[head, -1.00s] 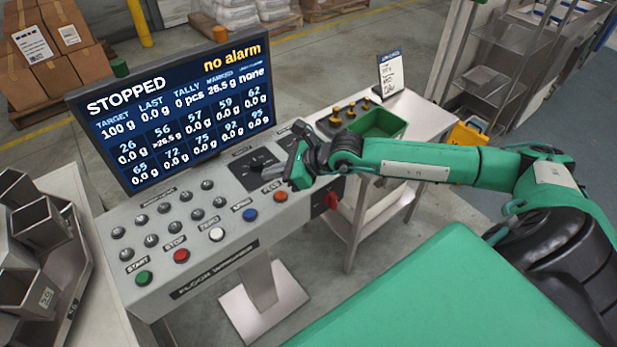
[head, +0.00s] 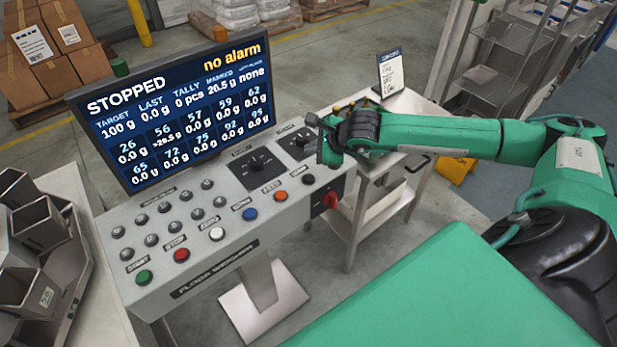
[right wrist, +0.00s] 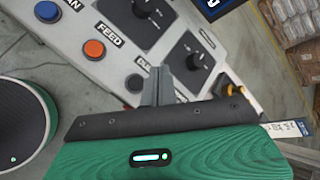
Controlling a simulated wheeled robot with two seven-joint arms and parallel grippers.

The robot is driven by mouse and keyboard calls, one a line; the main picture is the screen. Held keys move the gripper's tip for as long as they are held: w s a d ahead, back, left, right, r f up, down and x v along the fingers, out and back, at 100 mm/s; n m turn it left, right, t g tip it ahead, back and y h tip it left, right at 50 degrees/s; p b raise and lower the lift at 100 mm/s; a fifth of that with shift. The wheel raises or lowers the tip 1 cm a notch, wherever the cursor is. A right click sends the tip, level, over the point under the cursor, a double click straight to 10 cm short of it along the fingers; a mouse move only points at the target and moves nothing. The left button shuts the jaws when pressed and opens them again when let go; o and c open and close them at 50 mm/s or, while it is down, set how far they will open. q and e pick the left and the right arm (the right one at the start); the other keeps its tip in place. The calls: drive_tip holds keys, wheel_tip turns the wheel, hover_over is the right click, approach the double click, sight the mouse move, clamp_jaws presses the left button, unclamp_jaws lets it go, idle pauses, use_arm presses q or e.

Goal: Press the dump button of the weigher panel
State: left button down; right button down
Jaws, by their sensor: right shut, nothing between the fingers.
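The weigher panel (head: 215,235) is a grey sloped console with a row of coloured buttons at its front edge. The dump button (head: 308,179) is the dark one at the right end of the row, right of the orange feed button (head: 280,196). The dump button also shows in the right wrist view (right wrist: 134,83), left of the fingers; its label is partly hidden there. My right gripper (head: 328,152) is shut and empty over the panel's right end, beyond the dump button and apart from it. The fingers also show in the right wrist view (right wrist: 158,78). My left gripper is not in view.
A screen (head: 175,110) reading STOPPED and no alarm stands behind the buttons. Rotary knobs (head: 256,163) and a red switch (head: 331,199) are close by. A side table with a sign (head: 391,72) stands to the right. Metal hoppers (head: 40,225) are at left.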

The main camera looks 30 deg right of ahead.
hover_over(312, 179)
wheel_tip(312, 179, down, 5)
drive_tip(key=shift+f+b, duration=0.1)
drive_tip(key=shift+b, duration=0.2)
drive_tip(key=shift+f+b, duration=0.95)
drive_tip(key=shift+b, duration=0.05)
drive_tip(key=shift+f+b, duration=0.45)
drive_tip(key=shift+b, duration=0.2)
drive_tip(key=shift+f, duration=0.1)
idle(0.6)
drive_tip(key=shift+f+b, duration=0.3)
drive_tip(key=shift+b, duration=0.6)
drive_tip(key=shift+s+f+b, duration=0.1)
drive_tip(key=shift+f+b, duration=0.35)
drive_tip(key=shift+b, duration=0.3)
idle(0.3)
drive_tip(key=shift+r, duration=0.1)
idle(0.3)
drive_tip(key=shift+r, duration=0.75)
